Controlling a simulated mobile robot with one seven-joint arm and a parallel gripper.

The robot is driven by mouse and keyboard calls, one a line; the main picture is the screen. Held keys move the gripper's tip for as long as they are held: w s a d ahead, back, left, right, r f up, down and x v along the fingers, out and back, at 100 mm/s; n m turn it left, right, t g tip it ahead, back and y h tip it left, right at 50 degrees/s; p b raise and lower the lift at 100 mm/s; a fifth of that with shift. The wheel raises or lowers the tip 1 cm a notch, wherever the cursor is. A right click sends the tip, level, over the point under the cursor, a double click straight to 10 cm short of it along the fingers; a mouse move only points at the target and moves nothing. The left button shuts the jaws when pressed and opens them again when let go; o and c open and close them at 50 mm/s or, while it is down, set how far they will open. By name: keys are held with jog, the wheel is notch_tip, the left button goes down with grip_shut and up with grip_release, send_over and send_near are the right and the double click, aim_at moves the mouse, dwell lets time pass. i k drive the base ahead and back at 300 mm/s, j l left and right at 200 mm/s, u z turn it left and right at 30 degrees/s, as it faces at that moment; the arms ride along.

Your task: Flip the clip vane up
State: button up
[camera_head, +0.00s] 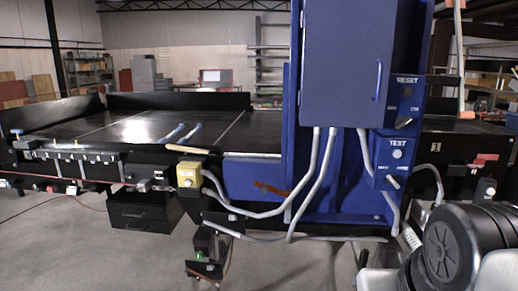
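I cannot tell for certain which part is the clip vane. A small reddish-brown flat piece (270,188) lies at a slant against the low blue panel (245,178) on the conveyor's front side. Another small red piece (485,158) sits on the right part of the conveyor. My gripper's fingers do not show. Only a black and grey part of my own arm fills the lower right corner.
A tall blue cabinet (341,60) with RESET and TEST (397,154) controls stands over the black conveyor (80,130). Grey conduits (305,185) loop below it. A yellow switch box (188,176) is left of the blue panel. A foot-level bracket (205,268) stands on open concrete floor.

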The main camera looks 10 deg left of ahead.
aim_at(169, 147)
jog(key=i+j, duration=0.15)
jog(key=j, duration=0.25)
jog(key=i+j+z, duration=0.1)
jog(key=j, duration=0.25)
jog(key=i+j+z, duration=0.1)
jog(key=i+j, duration=0.15)
jog(key=j, duration=0.2)
jog(key=i+j, duration=0.15)
jog(key=j, duration=0.25)
jog(key=i+j+z, duration=0.1)
jog(key=j, duration=0.3)
jog(key=i+j, duration=0.2)
jog(key=j, duration=0.2)
jog(key=i+j+z, duration=0.15)
jog(key=j, duration=0.3)
jog(key=i+j, duration=0.25)
jog(key=i, duration=0.25)
